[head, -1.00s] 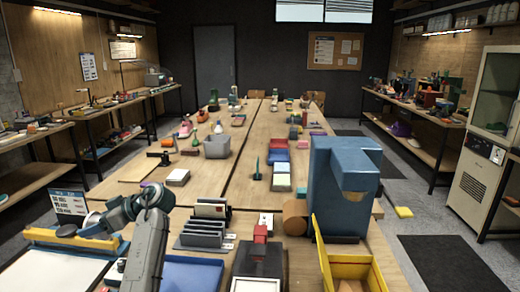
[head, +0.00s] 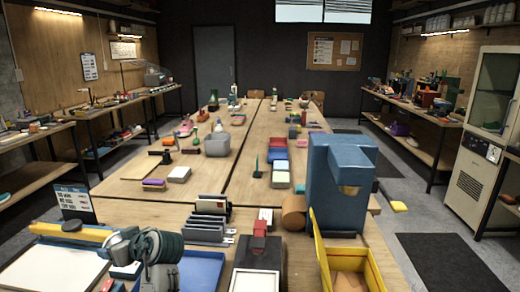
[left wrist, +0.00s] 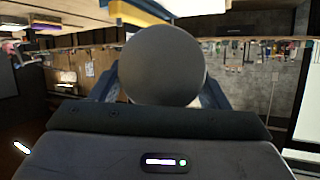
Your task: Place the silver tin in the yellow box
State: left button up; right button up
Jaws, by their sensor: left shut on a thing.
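The silver tin (left wrist: 162,65) shows in the left wrist view as a round, dark grey disc between my left fingers. My gripper is far to the left of the box. My right gripper is not in view.
A tall blue machine (head: 340,185) stands just behind the box. A grey rack (head: 205,228), a red item (head: 260,228) and a framed pale panel (head: 255,281) lie between my gripper and the box. A blue tray (head: 200,268) is beside my left arm.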

pick_arm(q)
jog(key=s+d+f+m+t+h, duration=0.3)
jog(key=s+d+m+h, duration=0.1)
jog(key=d+m+h, duration=0.2)
jog(key=s+d+f+m+t+h, duration=0.4)
jog(key=d+m+h, duration=0.1)
jog(key=d, duration=0.4)
jog(key=shift+m+h, duration=0.4)
jog(key=shift+m, duration=0.3)
